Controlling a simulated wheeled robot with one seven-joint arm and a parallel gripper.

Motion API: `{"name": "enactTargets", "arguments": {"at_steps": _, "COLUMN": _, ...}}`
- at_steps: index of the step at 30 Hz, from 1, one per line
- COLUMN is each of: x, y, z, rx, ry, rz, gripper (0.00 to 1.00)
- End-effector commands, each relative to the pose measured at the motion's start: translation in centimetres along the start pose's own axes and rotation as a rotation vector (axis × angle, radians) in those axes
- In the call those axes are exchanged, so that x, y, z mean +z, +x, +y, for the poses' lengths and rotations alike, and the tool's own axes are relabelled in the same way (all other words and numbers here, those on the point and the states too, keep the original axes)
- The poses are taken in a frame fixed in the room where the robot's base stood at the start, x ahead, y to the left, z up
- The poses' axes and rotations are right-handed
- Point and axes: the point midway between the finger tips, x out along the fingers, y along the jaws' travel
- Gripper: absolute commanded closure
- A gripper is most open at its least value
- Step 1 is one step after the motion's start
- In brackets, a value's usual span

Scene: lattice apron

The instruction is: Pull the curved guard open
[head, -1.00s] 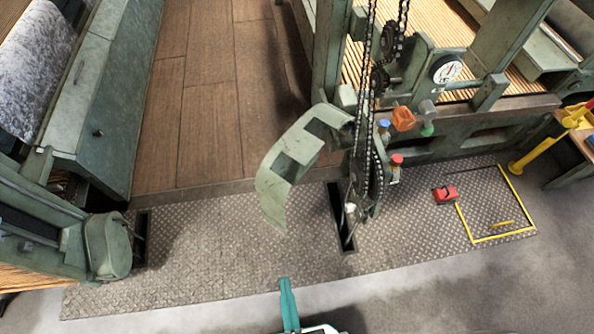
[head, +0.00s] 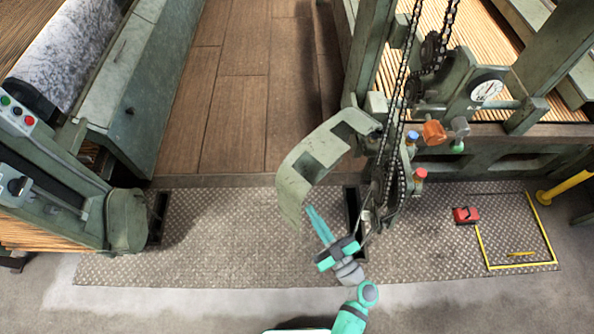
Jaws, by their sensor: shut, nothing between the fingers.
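The curved guard (head: 296,178) is a pale green, bent plate with a notch in it. It stands out to the left of the chain drive (head: 394,170), swung away from the chains and sprockets. My gripper (head: 311,212) is teal and shut, with nothing between its fingers. Its tips point up and left, close to the lower end of the guard. I cannot tell whether they touch it. The guard's hinge side is partly hidden behind the chains.
A green machine frame with a rounded cover (head: 126,220) stands at the left. A red pedal (head: 467,215) sits by a yellow floor outline at the right. Coloured knobs (head: 434,132) stick out right of the chains. The tread plate (head: 235,235) between is clear.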

Motion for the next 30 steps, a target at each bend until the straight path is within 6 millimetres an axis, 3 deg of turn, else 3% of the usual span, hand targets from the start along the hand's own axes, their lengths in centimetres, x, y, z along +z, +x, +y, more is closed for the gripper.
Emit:
{"name": "enactTargets", "arguments": {"at_steps": 1, "x": 1.2, "y": 0.8, "z": 1.3, "rx": -0.032, "ry": 0.014, "rz": -0.013, "gripper": 1.0}}
{"name": "enactTargets", "arguments": {"at_steps": 6, "x": 5.0, "y": 2.1, "z": 4.0, "rx": -0.143, "ry": 0.109, "rz": -0.09, "gripper": 1.0}}
{"name": "enactTargets", "arguments": {"at_steps": 12, "x": 7.5, "y": 2.7, "z": 6.0, "rx": -0.214, "ry": 0.21, "rz": -0.166, "gripper": 1.0}}
{"name": "enactTargets", "arguments": {"at_steps": 20, "x": 8.4, "y": 3.7, "z": 6.3, "rx": -0.238, "ry": 0.248, "rz": -0.193, "gripper": 1.0}}
{"name": "enactTargets", "arguments": {"at_steps": 30, "x": 9.2, "y": 9.2, "z": 4.8, "rx": -0.238, "ry": 0.246, "rz": -0.191, "gripper": 1.0}}
